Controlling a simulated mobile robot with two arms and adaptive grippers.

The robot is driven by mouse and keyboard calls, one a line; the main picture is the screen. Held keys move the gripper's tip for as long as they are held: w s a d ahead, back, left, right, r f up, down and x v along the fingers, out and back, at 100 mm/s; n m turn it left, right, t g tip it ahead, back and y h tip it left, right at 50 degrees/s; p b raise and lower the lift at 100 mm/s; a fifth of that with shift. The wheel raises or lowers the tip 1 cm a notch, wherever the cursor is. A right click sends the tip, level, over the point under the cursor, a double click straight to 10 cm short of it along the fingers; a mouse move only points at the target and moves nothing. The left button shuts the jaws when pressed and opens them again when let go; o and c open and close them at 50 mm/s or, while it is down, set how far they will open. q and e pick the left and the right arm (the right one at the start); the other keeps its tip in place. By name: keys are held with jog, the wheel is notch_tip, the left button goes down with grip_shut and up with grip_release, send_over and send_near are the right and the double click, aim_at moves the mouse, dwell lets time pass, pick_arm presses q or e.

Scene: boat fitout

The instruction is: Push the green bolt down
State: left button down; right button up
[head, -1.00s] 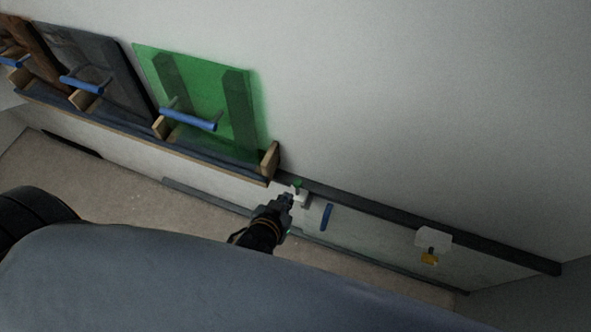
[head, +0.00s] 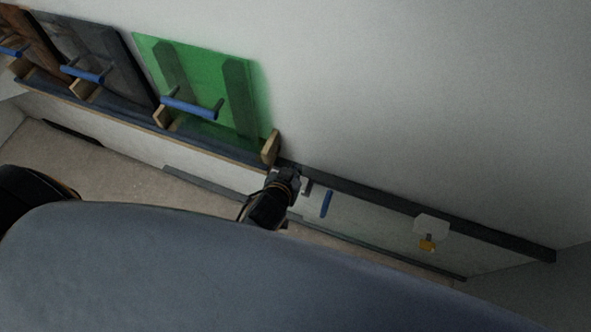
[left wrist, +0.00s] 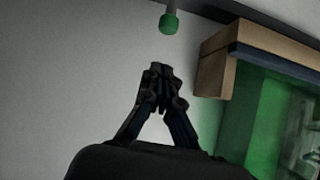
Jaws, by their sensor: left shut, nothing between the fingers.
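The green bolt knob (left wrist: 169,23) shows at the top of the left wrist view, on a short pale stem. In the head view it is hidden behind my left gripper (head: 291,174). In the left wrist view my left gripper (left wrist: 159,72) is shut and empty, its fingertips together. There its tips appear below the knob with a visible gap in the picture; the true distance is hard to tell. My right gripper is not in view.
A green panel (head: 200,82) with a blue handle (head: 190,107) stands on a ledge, with darker panels to its left. A dark rail (head: 450,227) runs along the wall.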

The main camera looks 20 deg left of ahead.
pick_arm(q)
jog(key=shift+w+f, duration=0.3)
jog(key=shift+f, duration=0.55)
jog(key=shift+w+f, duration=0.3)
jog(key=shift+f, duration=0.5)
jog(key=shift+w+f, duration=0.3)
jog(key=shift+f, duration=0.55)
jog(key=shift+f, duration=0.1)
notch_tip(320, 180, down, 4)
jog(key=b, duration=0.2)
jog(key=shift+s+b, duration=0.15)
jog(key=shift+b, duration=0.25)
jog(key=shift+a, duration=0.1)
